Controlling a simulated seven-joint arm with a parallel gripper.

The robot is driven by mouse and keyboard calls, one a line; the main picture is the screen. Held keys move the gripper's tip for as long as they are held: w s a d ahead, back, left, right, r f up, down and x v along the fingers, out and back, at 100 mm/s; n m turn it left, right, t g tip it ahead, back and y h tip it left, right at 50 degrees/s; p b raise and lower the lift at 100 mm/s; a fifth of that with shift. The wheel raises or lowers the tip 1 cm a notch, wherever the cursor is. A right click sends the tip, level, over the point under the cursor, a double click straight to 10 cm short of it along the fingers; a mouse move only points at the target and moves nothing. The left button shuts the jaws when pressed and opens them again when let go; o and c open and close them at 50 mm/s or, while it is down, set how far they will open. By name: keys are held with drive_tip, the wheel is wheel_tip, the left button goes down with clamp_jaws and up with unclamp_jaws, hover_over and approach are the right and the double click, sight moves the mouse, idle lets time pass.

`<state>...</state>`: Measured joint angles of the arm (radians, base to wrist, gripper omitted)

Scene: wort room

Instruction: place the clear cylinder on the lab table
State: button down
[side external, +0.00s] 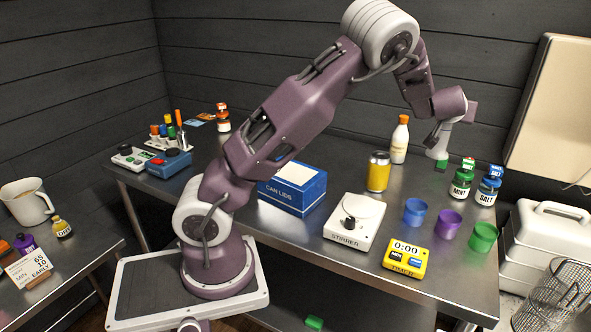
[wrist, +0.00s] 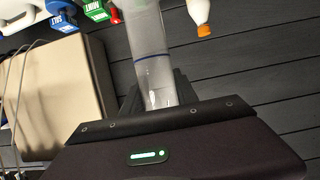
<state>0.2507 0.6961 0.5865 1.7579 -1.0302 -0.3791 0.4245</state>
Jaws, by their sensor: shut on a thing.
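The clear cylinder (wrist: 150,45) is a see-through tube with a dark blue ring. In the wrist view it runs from the dark fingers of my gripper (wrist: 158,98) to the top edge, where its far end is cut off. My gripper is shut on it. In the side view my gripper (side external: 437,132) is above the back right of the metal lab table (side external: 330,172), with the pale cylinder (side external: 441,146) tilted and its lower end near the tabletop. I cannot tell whether it touches the table.
Mint jar (side external: 461,180) and salt jar (side external: 489,186) stand just right of the cylinder; a white bottle (side external: 400,140) stands left. A yellow jar (side external: 378,172), stirrer (side external: 354,222), timer (side external: 405,260) and coloured cups (side external: 449,222) are nearer the front. Bare metal lies between the yellow jar and the cups.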

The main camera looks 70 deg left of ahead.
drive_tip(key=f, duration=0.4)
drive_tip(key=shift+s+a+f, duration=0.15)
drive_tip(key=shift+a+f, duration=0.15)
drive_tip(key=shift+a, duration=0.05)
wheel_tip(320, 180, down, 10)
drive_tip(key=shift+f, duration=0.2)
drive_tip(key=shift+f, duration=0.15)
drive_tip(key=shift+f, duration=0.1)
drive_tip(key=c, duration=0.9)
unclamp_jaws()
drive_tip(key=shift+o, duration=0.2)
drive_tip(key=v, duration=1.2)
drive_tip(key=shift+d+r, duration=0.25)
drive_tip(key=shift+r, duration=0.05)
